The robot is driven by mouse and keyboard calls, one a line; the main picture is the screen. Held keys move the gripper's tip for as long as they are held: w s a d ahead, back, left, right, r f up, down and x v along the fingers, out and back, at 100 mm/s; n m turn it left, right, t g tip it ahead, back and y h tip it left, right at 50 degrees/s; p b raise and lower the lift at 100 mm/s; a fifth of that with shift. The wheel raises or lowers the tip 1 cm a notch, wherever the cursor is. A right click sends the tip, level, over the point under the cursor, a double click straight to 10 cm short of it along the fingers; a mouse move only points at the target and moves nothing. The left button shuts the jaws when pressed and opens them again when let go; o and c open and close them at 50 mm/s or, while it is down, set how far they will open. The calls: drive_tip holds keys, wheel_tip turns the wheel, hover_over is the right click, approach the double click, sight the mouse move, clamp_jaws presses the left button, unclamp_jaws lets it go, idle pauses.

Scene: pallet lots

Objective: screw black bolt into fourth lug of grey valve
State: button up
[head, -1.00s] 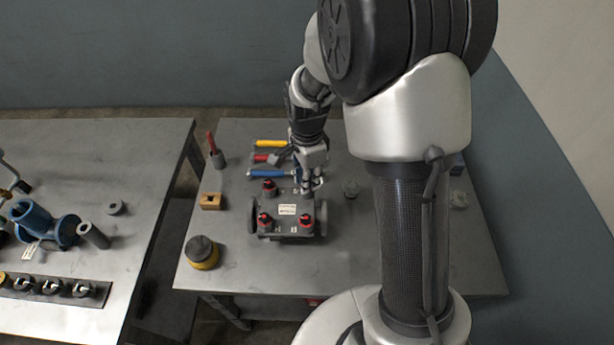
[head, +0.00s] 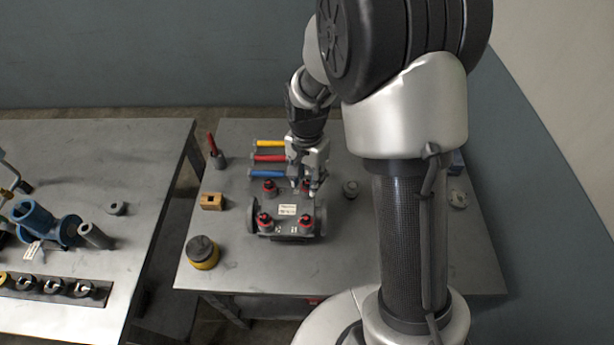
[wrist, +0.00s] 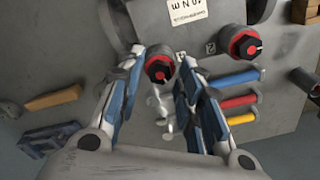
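The grey valve (head: 287,199) lies on the table below my arm, with a white label on its top. Black bolts with red rings stand in its front-left lug (head: 264,221), front-right lug (head: 305,221) and back-left lug (head: 269,187). Another such bolt stands at the back-right lug (head: 305,187), partly hidden by my gripper (head: 305,186). In the wrist view, my gripper (wrist: 160,52) has its fingers apart, with that bolt's head (wrist: 158,67) between the fingertips and gaps on both sides. Its depth in the lug is hard to tell.
Yellow (head: 270,143), red (head: 269,158) and blue (head: 267,174) handles lie behind the valve. A wooden block (head: 212,201) and a yellow-black round container (head: 202,252) stand left; a grey round part (head: 350,188) sits right. The front right of the table is clear.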

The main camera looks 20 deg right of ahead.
drive_tip(key=n, duration=0.4)
drive_tip(key=shift+n, duration=0.4)
drive_tip(key=n, duration=0.4)
drive_tip(key=shift+n+p, duration=0.3)
drive_tip(key=n, duration=0.4)
drive_tip(key=shift+n, duration=0.3)
drive_tip(key=n, duration=0.3)
drive_tip(key=shift+n, duration=0.3)
clamp_jaws()
